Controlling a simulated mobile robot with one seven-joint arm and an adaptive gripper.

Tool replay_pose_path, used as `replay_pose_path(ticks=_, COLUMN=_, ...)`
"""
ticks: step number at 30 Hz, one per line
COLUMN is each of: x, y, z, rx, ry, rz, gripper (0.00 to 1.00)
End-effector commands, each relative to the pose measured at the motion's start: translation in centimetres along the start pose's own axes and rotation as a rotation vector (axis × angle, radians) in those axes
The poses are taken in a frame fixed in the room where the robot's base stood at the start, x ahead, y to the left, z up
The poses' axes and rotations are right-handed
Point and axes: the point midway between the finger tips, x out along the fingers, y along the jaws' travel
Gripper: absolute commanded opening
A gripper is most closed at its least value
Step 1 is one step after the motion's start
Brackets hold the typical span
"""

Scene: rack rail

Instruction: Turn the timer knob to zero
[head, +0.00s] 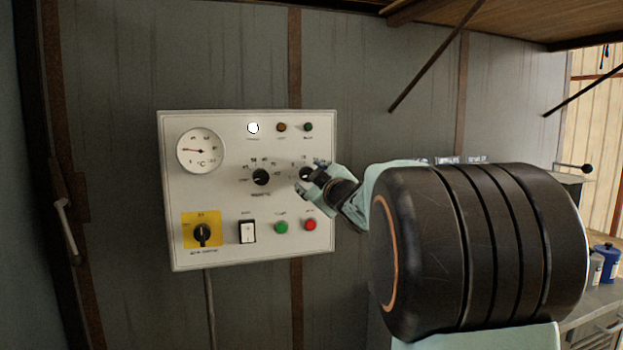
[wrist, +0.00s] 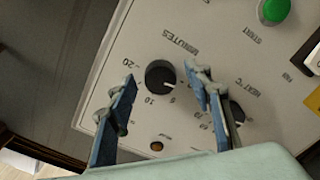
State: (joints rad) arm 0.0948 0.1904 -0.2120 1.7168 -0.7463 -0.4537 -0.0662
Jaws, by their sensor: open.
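The timer knob (wrist: 160,77) is a round black knob marked MINUTES on a white control panel (head: 225,130). In the head view the timer knob (head: 306,174) is right of the panel's middle, partly covered by my gripper (head: 317,176). In the wrist view my gripper (wrist: 164,78) is open, with one blue-grey finger on each side of the knob. I cannot tell whether either finger touches it. A pale pointer mark on the knob faces the lower right in the wrist view, near small numerals too blurred to read surely.
The heat knob (head: 261,177) is left of the timer knob, partly behind a finger in the wrist view. The panel also carries a dial gauge (head: 201,151), a yellow-backed rotary switch (head: 202,234), a white rocker switch (head: 247,231), a green button (head: 281,227) and a red button (head: 310,224).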

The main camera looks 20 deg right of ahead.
Motion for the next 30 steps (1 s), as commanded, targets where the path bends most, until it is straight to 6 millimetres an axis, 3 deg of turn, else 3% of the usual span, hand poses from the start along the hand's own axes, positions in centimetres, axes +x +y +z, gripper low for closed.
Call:
replay_pose_path(ticks=5, x=-1.1, y=0.1, z=-0.1, rx=0.000, ry=0.001, rz=0.002, gripper=0.46)
replay_pose_path(ticks=18, x=-6.9, y=0.1, z=-0.1, rx=-0.001, ry=0.000, rz=0.001, gripper=0.46)
replay_pose_path(ticks=30, x=-7.5, y=0.0, z=0.0, rx=0.000, ry=0.000, rz=0.000, gripper=0.46)
